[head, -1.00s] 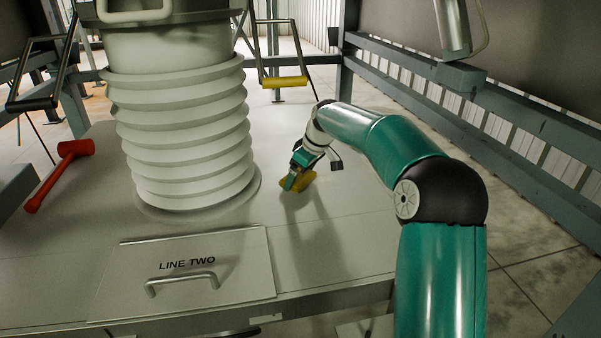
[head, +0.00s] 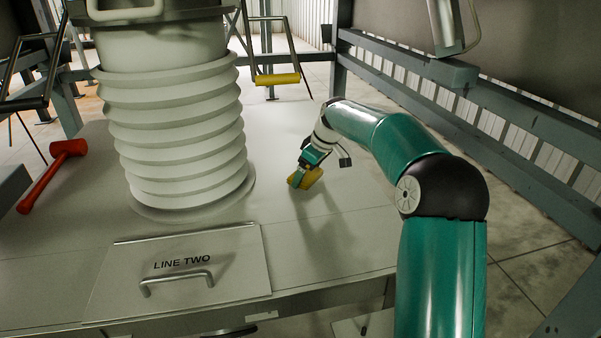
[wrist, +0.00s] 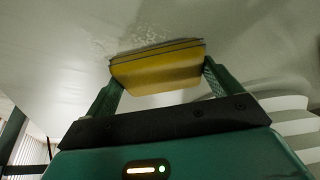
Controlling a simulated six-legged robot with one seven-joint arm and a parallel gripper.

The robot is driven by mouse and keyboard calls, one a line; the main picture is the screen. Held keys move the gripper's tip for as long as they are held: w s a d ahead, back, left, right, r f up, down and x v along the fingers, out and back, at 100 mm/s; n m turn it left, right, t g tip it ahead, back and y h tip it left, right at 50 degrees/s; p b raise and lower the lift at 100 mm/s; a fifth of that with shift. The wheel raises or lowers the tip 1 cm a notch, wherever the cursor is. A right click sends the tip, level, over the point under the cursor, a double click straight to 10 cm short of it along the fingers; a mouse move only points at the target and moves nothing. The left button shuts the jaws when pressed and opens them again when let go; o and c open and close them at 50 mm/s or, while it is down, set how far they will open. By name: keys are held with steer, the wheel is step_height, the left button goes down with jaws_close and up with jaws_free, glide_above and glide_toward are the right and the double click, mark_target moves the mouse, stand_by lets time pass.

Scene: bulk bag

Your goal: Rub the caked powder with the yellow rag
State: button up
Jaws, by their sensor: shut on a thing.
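The yellow rag (head: 313,178) is a folded pad held between the fingers of my gripper (head: 306,172), low over the pale table top to the right of the white bellows. In the wrist view the rag (wrist: 157,74) is gripped at both ends by the green fingers of my gripper (wrist: 162,70). The caked powder (wrist: 145,36) shows there as a whitish, speckled patch on the table just beyond the rag's edge, partly hidden by it. The rag appears at or very near the surface; I cannot tell whether it touches. The powder cannot be made out in the head view.
The ribbed white bellows (head: 180,135) stands left of my gripper. A red mallet (head: 52,172) lies at the far left. A LINE TWO hatch with a handle (head: 180,275) is in front. A yellow-gripped bar (head: 278,79) hangs behind.

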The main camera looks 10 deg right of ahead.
mark_target(321, 173)
steer(key=shift+d+f, duration=0.15)
steer(key=shift+d, duration=4)
steer(key=shift+a, duration=0.1)
